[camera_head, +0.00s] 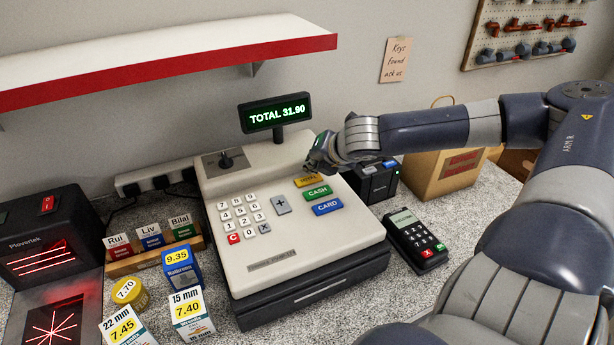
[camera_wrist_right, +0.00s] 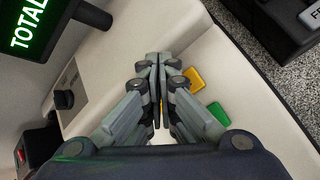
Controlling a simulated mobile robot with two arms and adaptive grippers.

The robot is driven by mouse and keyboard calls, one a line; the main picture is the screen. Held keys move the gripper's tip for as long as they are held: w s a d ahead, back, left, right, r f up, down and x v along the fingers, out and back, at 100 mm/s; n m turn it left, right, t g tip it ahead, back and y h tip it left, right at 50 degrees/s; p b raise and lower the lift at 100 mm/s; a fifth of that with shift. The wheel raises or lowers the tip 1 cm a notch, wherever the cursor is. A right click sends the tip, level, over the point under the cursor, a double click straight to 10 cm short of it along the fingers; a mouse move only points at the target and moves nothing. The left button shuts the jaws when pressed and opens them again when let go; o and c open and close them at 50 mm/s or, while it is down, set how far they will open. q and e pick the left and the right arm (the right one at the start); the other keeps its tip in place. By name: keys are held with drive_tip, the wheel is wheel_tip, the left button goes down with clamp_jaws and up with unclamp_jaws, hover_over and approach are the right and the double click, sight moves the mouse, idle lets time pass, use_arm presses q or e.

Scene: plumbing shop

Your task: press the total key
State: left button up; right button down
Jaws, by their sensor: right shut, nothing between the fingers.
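The cash register (camera_head: 290,255) stands on the counter with its white keypad, a grey plus key, and yellow, green and blue keys. Its display (camera_head: 275,112) reads TOTAL 31.90. The yellow key (camera_head: 308,180) is partly covered by my right gripper; its label is not readable. Below it are the green CASH key (camera_head: 318,192) and the blue CARD key (camera_head: 327,207). My right gripper (camera_head: 314,166) is shut and empty, just above and behind the yellow key. In the right wrist view the fingertips (camera_wrist_right: 158,60) are together beside the yellow key (camera_wrist_right: 194,79). My left gripper is not in view.
A card terminal (camera_head: 416,240) lies right of the register, with a black device (camera_head: 374,183) and a cardboard box (camera_head: 440,170) behind. A red-lit scanner (camera_head: 45,240), name cards (camera_head: 150,240) and priced boxes (camera_head: 192,312) are at left. A red-edged shelf (camera_head: 170,60) hangs above.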

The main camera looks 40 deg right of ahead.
sight(313, 178)
wheel_tip(313, 178, up, 5)
drive_tip(key=p, duration=0.4)
drive_tip(key=shift+r, duration=0.1)
idle(0.7)
